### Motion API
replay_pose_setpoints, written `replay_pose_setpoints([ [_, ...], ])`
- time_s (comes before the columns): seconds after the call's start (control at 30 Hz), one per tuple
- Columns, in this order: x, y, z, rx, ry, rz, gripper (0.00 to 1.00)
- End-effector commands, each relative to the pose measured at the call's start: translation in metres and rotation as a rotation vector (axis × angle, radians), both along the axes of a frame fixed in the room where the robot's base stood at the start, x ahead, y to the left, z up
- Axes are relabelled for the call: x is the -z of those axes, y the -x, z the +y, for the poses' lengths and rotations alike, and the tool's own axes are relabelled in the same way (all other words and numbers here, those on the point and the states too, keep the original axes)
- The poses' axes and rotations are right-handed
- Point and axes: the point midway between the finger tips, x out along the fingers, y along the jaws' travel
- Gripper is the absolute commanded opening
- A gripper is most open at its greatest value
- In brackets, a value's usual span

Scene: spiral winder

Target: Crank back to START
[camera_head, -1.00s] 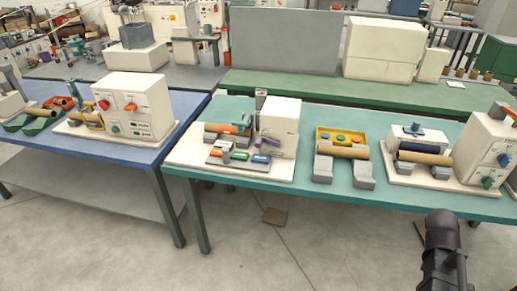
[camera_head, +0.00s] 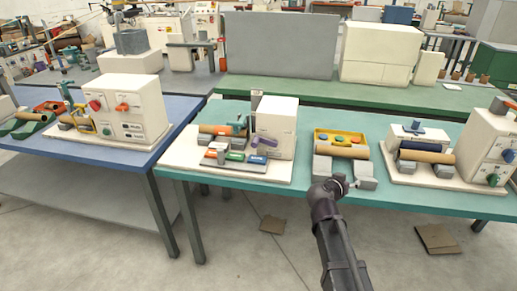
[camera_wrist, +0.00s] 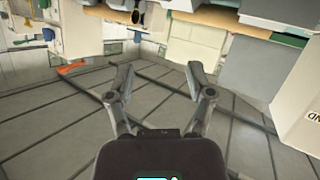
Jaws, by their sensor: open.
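A white machine box (camera_head: 276,125) stands on a pale base board (camera_head: 190,160) on the teal table. A purple handle (camera_head: 263,142), perhaps the crank, sits on its front. A tan tube (camera_head: 222,130) lies left of the box. I cannot read a START mark. My gripper (camera_wrist: 160,78) is open and empty in the wrist view, with grey floor between its fingers. In the head view my arm end is in front of the table's edge, right of the box and apart from it. A white surface with the letters "ND" (camera_wrist: 312,115) shows at the right of the wrist view.
Colored tool blocks (camera_head: 236,157) lie in front of the box. A yellow tray (camera_head: 341,138) and grey blocks stand to its right. Another white machine (camera_head: 488,140) stands at far right. A blue table (camera_head: 90,147) is at left. The floor in front is clear except for brown flat pieces (camera_head: 437,238).

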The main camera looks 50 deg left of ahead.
Motion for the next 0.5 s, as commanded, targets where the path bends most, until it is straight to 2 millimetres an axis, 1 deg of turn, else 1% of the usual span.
replay_pose_setpoints([
  [0.03,0.003,0.01,0.023,-0.037,-0.013,-0.025,0.69],
  [0.07,0.002,0.016,0.034,-0.056,-0.02,-0.041,0.69],
  [0.1,0.001,0.024,0.05,-0.085,-0.033,-0.06,0.69],
  [0.27,-0.003,0.063,0.11,-0.2,-0.083,-0.132,0.69],
  [0.3,-0.004,0.074,0.125,-0.231,-0.097,-0.149,0.69],
  [0.37,-0.005,0.092,0.147,-0.277,-0.116,-0.172,0.69],
  [0.4,-0.005,0.104,0.161,-0.31,-0.129,-0.186,0.69],
  [0.47,-0.006,0.123,0.182,-0.357,-0.148,-0.206,0.69],
  [0.5,-0.007,0.136,0.195,-0.388,-0.16,-0.219,0.69],
])
